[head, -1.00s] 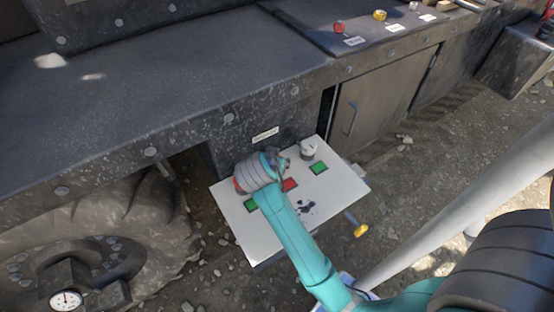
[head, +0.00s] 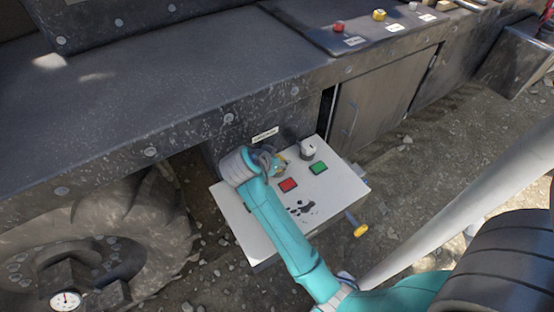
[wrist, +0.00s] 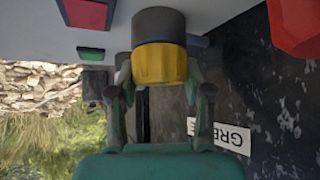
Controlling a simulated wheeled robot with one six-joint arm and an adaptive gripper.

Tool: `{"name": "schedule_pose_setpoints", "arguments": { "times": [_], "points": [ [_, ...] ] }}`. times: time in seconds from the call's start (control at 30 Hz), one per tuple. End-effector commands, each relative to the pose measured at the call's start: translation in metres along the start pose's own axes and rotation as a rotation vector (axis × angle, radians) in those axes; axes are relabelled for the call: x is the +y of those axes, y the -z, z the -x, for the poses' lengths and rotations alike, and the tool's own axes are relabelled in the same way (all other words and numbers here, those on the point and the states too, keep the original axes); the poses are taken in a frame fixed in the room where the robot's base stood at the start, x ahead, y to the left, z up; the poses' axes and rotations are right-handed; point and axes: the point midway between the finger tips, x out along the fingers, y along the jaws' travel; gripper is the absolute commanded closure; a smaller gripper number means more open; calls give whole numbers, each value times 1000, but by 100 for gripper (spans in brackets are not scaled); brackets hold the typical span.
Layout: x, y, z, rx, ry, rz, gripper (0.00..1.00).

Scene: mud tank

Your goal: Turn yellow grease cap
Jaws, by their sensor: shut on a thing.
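The yellow grease cap (wrist: 160,64) shows in the wrist view between the fingers of my gripper (wrist: 162,92), with a dark round part directly against it. My gripper is shut on the cap. In the head view my gripper (head: 275,162) is at the back edge of the white panel, and a small bit of yellow shows at its fingers. The wrist and fingers hide most of the cap there. A label (wrist: 232,136) reading "GRE" is partly hidden by my gripper in the wrist view.
The white panel (head: 335,193) carries a red square (head: 288,185), a green square (head: 318,168) and a grey-white knob (head: 307,149). A yellow-ended handle (head: 360,231) sticks out at its right. A red object (wrist: 297,25) is close by in the wrist view. A large tyre (head: 120,235) stands left.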

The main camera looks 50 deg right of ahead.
Motion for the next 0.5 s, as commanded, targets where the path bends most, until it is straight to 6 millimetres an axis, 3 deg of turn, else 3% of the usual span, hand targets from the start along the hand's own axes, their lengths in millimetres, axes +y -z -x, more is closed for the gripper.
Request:
{"name": "schedule_pose_setpoints", "arguments": {
  "times": [0.03, 0.1, 0.5],
  "points": [
    [0, -1, 0, -2, 0, 2, 43],
    [0, -1, 0, -1, 0, 2, 25],
    [0, 0, 5, 0, 2, 1, 25]
  ]
}}
